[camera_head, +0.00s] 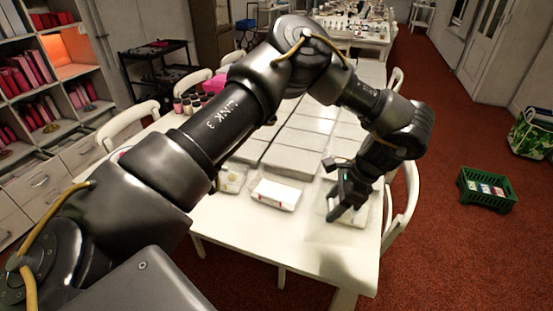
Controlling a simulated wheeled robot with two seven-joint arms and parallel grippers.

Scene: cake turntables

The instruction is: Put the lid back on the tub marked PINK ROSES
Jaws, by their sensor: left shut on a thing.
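My left arm reaches in from the left across the white table. My left gripper (340,203) points down near the table's right edge and is shut on a pale, flat thing that looks like a lid (358,216), mostly hidden by the fingers. Whether a tub lies under it I cannot tell. A white-topped tub (277,194) with small red marks on its front stands left of the gripper. Another tub (231,180) stands farther left, partly behind my arm. No label is readable. My right gripper is not in view.
Flat pale grey blocks or boxes (291,160) cover the table's middle. Small jars (188,104) and a pink item (213,86) stand at its far left. White chairs (128,122) surround it. The table's front (235,225) is clear. A green crate (487,203) sits on the red floor.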

